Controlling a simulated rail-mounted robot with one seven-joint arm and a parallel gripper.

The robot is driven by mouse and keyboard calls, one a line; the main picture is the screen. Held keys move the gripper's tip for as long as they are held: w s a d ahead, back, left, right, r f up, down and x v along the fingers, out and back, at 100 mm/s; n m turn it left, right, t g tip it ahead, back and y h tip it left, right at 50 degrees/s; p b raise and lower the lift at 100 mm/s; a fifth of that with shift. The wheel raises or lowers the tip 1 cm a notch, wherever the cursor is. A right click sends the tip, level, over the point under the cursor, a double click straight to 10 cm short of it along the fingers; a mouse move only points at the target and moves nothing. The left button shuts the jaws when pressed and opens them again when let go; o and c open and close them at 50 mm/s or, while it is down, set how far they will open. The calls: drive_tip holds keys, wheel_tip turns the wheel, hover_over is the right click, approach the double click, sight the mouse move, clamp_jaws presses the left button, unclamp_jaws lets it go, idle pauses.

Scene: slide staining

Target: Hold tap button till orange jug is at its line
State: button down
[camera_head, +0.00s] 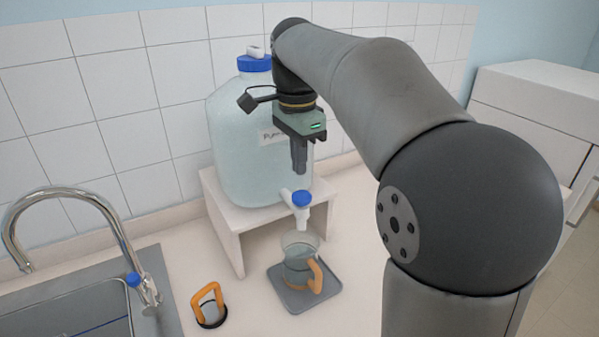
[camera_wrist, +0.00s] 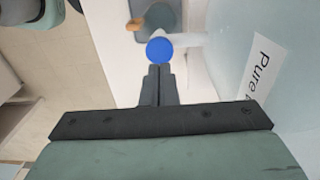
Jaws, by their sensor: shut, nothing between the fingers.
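A clear jug with an orange handle (camera_head: 299,249) stands under the tap on a grey tray (camera_head: 292,302). Its lower part looks darker, but I cannot make out a fill line or level. The tap's blue button (camera_head: 301,198) tops a white spout low on the water container (camera_head: 228,135); the button also shows in the wrist view (camera_wrist: 160,50). My gripper (camera_head: 299,172) is shut and empty, pointing down just above the button, with a small gap in the head view. In the wrist view its fingertips (camera_wrist: 159,69) end close to the button. No stream of water is visible.
The container, blue-capped and labelled, stands on a white stand (camera_head: 222,222) against the tiled wall. A second orange-handled item (camera_head: 209,306) is on the counter at front left, near the sink and its curved faucet (camera_head: 88,196). Counter right of the tray is partly hidden by my arm.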

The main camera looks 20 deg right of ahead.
wheel_tip(320, 180, up, 7)
drive_tip(key=shift+w+a, duration=0.15)
idle(1.3)
drive_tip(key=s+f+n, duration=0.7)
drive_tip(key=s+f, duration=0.4)
drive_tip(key=f, duration=0.3)
drive_tip(key=s+f+n, duration=0.8)
drive_tip(key=s+f, duration=0.3)
drive_tip(key=f, duration=0.3)
drive_tip(key=shift+s+d+t, duration=0.15)
drive_tip(key=shift+d+t, duration=0.05)
drive_tip(key=shift+t, duration=0.1)
drive_tip(key=shift+r, duration=0.1)
